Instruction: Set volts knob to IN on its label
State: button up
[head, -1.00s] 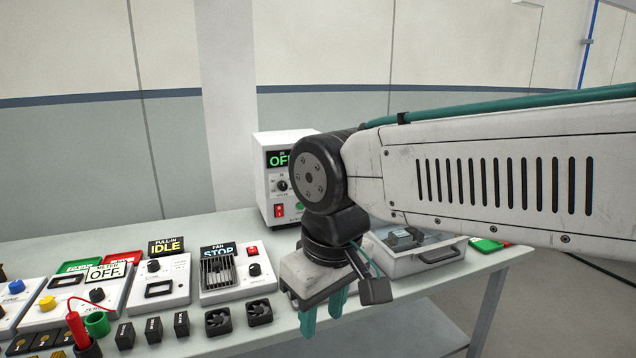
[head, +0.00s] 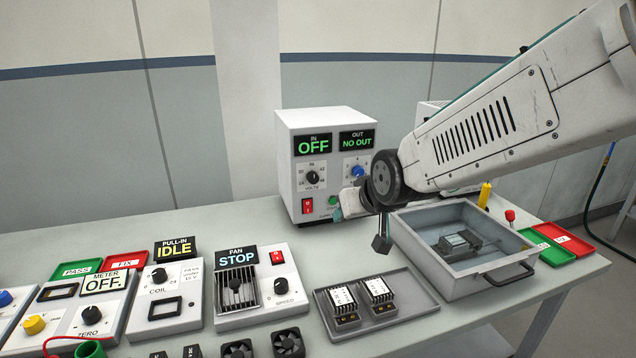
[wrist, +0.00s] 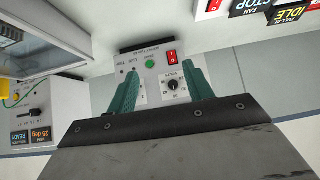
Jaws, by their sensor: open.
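The white power supply (head: 300,150) stands at the back of the table, with screens reading "IN OFF" and "OUT NO OUT". Its black volts knob (head: 312,177) is on the left of the front, above a red switch (head: 307,207). In the wrist view the panel appears upside down, and the volts knob (wrist: 173,84) shows between the teal fingers, nearer the right one. Its pointer direction is too small to read. My gripper (wrist: 160,70) is open and empty, facing the panel. In the head view my gripper (head: 342,207) is low at the panel's front, its fingers partly hidden.
A blue knob (head: 358,172) and a green button (head: 333,200) are on the same panel. A dark tray (head: 399,318) with two modules and a fan unit (head: 257,300) stand in front.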

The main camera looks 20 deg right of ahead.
aim_at(314, 180)
jog(key=w+f+t, duration=0.1)
jog(key=w+t, duration=0.2)
jog(key=w, duration=0.4)
jog(key=w+a+f+t, duration=0.1)
jog(key=w+t, duration=0.2)
jog(key=w, duration=0.5)
jog(key=w+f+t, duration=0.1)
jog(key=w+t, duration=0.2)
jog(key=w, duration=0.5)
jog(key=shift+a+f, duration=0.15)
jog(key=shift+f, duration=0.2)
jog(key=c, duration=1)
